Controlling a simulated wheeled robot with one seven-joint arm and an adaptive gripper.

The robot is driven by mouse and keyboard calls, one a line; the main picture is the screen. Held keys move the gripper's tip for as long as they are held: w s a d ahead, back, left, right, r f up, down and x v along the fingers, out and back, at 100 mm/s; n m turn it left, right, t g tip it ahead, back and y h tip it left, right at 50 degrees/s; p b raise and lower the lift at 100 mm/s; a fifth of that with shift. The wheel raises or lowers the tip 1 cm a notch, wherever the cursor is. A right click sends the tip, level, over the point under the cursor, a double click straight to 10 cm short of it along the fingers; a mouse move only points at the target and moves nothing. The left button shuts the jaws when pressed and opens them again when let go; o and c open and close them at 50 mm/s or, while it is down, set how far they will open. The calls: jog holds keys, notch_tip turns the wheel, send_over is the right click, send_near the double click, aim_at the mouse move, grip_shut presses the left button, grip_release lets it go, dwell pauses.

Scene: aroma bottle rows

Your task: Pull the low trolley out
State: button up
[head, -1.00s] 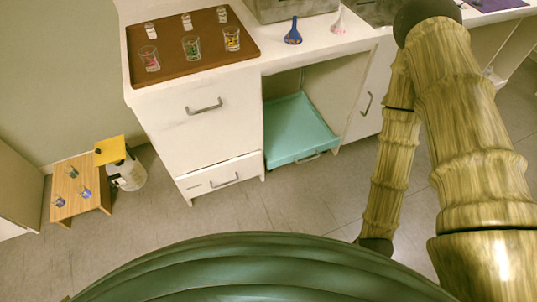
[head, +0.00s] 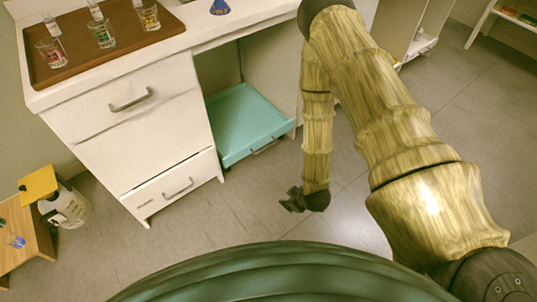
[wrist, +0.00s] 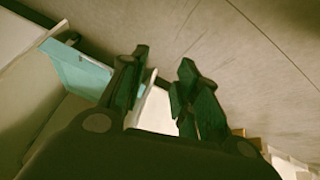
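The low trolley (head: 240,121) is a turquoise flat tray in the open bay under the white counter, with a small grey handle (head: 265,146) on its front edge. In the wrist view the trolley (wrist: 80,68) shows at upper left, beyond my gripper's left finger. My gripper (head: 290,203) hangs low over the floor, to the right of and in front of the trolley, apart from it. In the wrist view my gripper (wrist: 160,85) has its two dark fingers spread with a gap between them and nothing held.
A white drawer cabinet (head: 140,130) stands left of the bay. A brown tray (head: 100,40) with glasses sits on the counter. A low wooden table (head: 25,245) and a white bin with a yellow lid (head: 65,205) stand at left. The floor (head: 240,205) before the trolley is clear.

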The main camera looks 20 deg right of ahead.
jog(key=w+d+f+n+t+y+b, duration=0.1)
jog(key=w+d+f+n+t+b, duration=0.2)
jog(key=w+f+b, duration=0.5)
jog(key=w+f+n+t+b, duration=0.2)
jog(key=w+f+n+b, duration=0.4)
jog(key=w, duration=0.5)
jog(key=n+t+y+b, duration=0.35)
jog(key=n+b, duration=0.25)
jog(key=b, duration=0.8)
send_near(269, 146)
jog(key=shift+t+h, duration=0.35)
jog(key=shift+a+f+b+x, duration=0.1)
jog(key=shift+f+b+x, duration=0.1)
jog(key=shift+b+x, duration=1.85)
jog(key=shift+a+f+b+x, duration=0.15)
jog(key=shift+b+x, duration=0.6)
jog(key=shift+x, duration=2.45)
jog(key=shift+s, duration=0.2)
grip_shut()
